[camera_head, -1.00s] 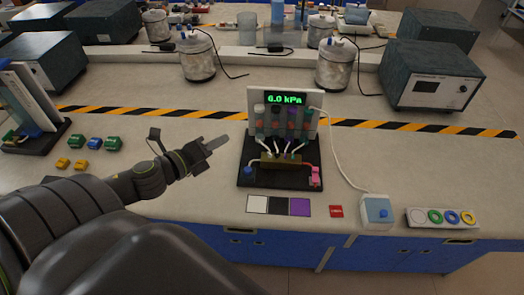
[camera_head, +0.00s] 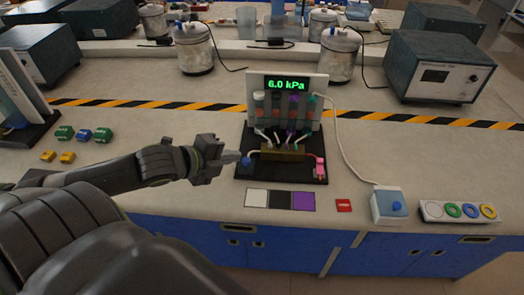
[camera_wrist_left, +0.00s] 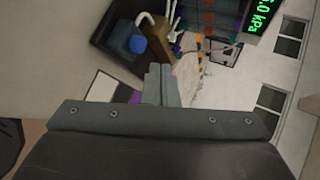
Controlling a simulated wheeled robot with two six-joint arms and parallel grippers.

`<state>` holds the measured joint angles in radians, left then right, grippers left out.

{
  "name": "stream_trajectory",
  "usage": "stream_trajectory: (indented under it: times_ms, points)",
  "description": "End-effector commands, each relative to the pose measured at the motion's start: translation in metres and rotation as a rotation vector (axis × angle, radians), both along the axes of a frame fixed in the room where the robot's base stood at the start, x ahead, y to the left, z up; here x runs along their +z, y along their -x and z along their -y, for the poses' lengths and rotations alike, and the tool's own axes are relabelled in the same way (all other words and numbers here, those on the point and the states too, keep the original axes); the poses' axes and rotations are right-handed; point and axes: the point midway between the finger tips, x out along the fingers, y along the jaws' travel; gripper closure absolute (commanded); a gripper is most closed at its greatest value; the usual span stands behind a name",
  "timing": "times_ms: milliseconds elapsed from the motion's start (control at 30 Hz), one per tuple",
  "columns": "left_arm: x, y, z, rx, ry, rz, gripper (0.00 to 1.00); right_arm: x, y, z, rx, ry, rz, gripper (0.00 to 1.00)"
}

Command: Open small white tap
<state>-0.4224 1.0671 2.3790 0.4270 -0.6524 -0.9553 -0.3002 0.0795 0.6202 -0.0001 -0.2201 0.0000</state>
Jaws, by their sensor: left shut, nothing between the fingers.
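The tap rig stands on a black base (camera_head: 308,173) in the head view, with a brass manifold (camera_head: 284,154) and several small taps in white, black, purple and green along its upper side. The small white tap (camera_head: 259,97) appears to be the leftmost at the panel; it is too small to tell its handle position. A blue knob (camera_head: 246,161) sits at the base's left, also in the left wrist view (camera_wrist_left: 137,44). My left gripper (camera_head: 236,157) is shut and empty, its tips close beside the blue knob; contact cannot be told. My right gripper is not in view.
The display (camera_head: 287,83) reads 6.0 kPa. White, black and purple squares (camera_head: 279,199) lie in front. A red tag (camera_head: 344,205), a box with a blue button (camera_head: 390,205) and a strip of coloured rings (camera_head: 458,212) lie right. Small blocks (camera_head: 83,134) lie left.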

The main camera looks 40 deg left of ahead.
Motion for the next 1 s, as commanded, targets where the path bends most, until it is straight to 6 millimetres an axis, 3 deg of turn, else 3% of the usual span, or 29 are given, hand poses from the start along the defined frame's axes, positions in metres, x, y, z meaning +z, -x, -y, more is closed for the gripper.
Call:
stream_trajectory:
  times_ms: [133, 533, 800, 1000]
  points:
    - [-0.013, -0.018, 0.005, 0.002, 0.007, 0.005, 1.0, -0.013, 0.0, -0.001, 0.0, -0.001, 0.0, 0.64]
    - [-0.037, -0.062, 0.015, 0.001, 0.007, 0.002, 1.0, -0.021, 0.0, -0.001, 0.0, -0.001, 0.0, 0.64]
    - [-0.034, -0.092, 0.021, 0.001, 0.002, 0.001, 1.0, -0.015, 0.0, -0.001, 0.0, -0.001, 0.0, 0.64]
    - [-0.035, -0.099, 0.023, 0.0, 0.0, 0.0, 1.0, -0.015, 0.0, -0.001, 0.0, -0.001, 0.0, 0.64]
